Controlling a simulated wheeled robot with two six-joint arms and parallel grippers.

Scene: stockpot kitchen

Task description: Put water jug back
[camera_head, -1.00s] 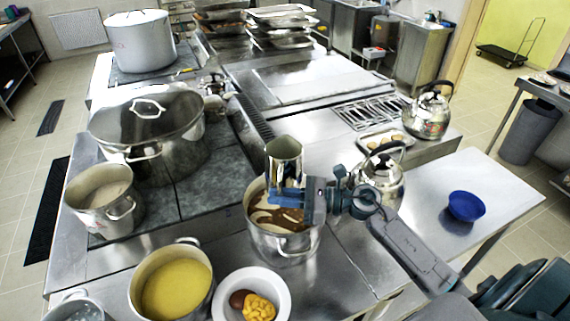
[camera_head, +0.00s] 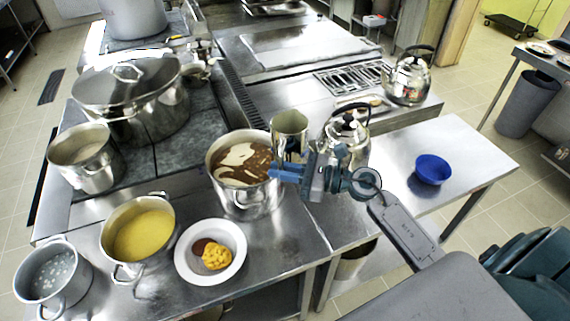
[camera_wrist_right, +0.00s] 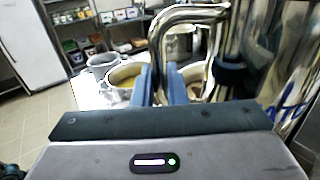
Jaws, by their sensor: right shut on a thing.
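The water jug (camera_head: 289,128) is a shiny metal pitcher. It looks about upright beside the right rim of the pot of brown and cream soup (camera_head: 250,203), and its lower part is hidden behind my gripper. My right gripper (camera_head: 280,171) is shut on the jug's handle. In the right wrist view the blue fingers (camera_wrist_right: 162,86) close around the curved metal handle (camera_wrist_right: 183,14), with the jug body (camera_wrist_right: 285,65) at the right. I cannot tell whether the jug touches anything below. My left gripper is out of view.
A kettle (camera_head: 352,133) stands close behind my right gripper, and another kettle (camera_head: 409,80) is farther back. A blue bowl (camera_head: 433,169) sits on the side table (camera_head: 465,150), which has free room. A yellow soup pot (camera_head: 130,270) and a white plate (camera_head: 235,270) are front left.

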